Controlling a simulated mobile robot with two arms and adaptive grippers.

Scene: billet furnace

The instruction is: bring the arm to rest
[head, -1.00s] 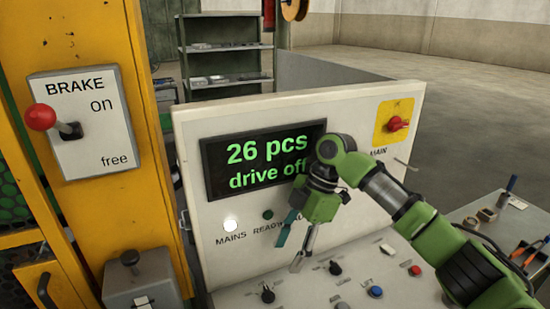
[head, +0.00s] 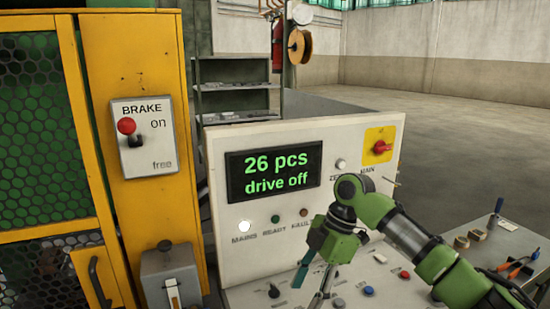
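My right arm comes in from the lower right, and its green gripper (head: 311,290) hangs over the sloped desk of the control panel (head: 222,165). Its two fingers point down and stand apart, with nothing seen between them. The lower fingertips are near the knobs, and I cannot tell whether they touch the desk. The display (head: 273,174) reads "26 pcs" and "drive off". The white MAINS lamp (head: 230,225) is lit. My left gripper does not show.
A brake plate (head: 144,137) with a red-knobbed lever at "on" is on the yellow post at left. A red MAIN switch (head: 381,147) is at the panel's upper right. A side table (head: 490,248) with tools stands at right. Open floor lies behind.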

